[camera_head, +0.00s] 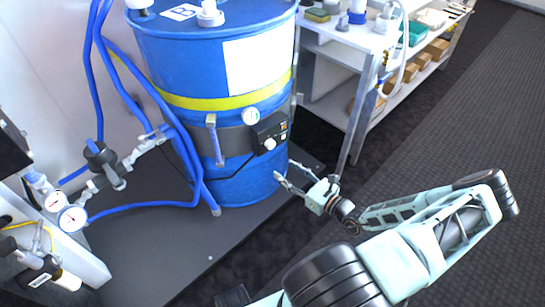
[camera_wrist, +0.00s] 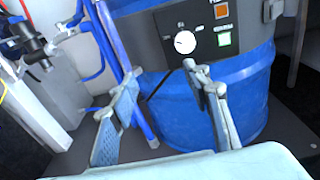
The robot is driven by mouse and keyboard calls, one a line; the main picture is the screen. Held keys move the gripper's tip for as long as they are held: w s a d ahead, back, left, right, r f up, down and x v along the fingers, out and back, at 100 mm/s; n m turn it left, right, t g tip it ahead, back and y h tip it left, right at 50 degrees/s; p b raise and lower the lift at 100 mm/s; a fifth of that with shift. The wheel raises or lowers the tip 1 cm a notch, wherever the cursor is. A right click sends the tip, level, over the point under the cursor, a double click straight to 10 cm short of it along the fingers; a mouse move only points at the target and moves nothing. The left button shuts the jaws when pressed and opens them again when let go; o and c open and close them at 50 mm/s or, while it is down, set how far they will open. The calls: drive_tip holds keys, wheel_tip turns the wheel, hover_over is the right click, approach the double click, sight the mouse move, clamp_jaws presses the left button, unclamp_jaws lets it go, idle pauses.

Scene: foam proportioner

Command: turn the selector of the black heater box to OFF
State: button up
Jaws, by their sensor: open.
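The black heater box (camera_head: 270,134) is mounted on a dark band around the blue drum (camera_head: 235,185). Its selector (camera_head: 270,143) is a round white knob. In the wrist view the selector (camera_wrist: 185,42) is on the box face (camera_wrist: 204,32), left of an orange indicator (camera_wrist: 222,11) and a green-lit one (camera_wrist: 224,39). The label text is too small to read. My gripper (camera_head: 282,170) is open and empty, below and slightly right of the box in the head view. In the wrist view my gripper (camera_wrist: 160,85) has its fingers spread, with the right fingertip just below the selector, apparently not touching it.
A round gauge (camera_head: 251,116) sits on the drum above the box. Blue hoses (camera_head: 185,150) run down the drum's left side to valves and two gauges (camera_head: 72,218). A shelf bench (camera_head: 350,40) with bottles and boxes stands right. Dark floor lies open at right.

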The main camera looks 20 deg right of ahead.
sight(272, 146)
drive_tip(key=w+b, duration=0.1)
drive_tip(key=w, duration=0.3)
drive_tip(key=w+m+h+b, duration=0.1)
drive_tip(key=w, duration=0.2)
drive_tip(key=w+m+t, duration=0.1)
drive_tip(key=w, duration=0.3)
drive_tip(key=shift+w+d+f+h+b, duration=0.2)
drive_tip(key=shift+w+h+b, duration=0.1)
drive_tip(key=shift+w+b, duration=0.1)
drive_tip(key=shift+s, duration=0.1)
drive_tip(key=c, duration=1.2)
drive_tip(key=shift+o, duration=0.2)
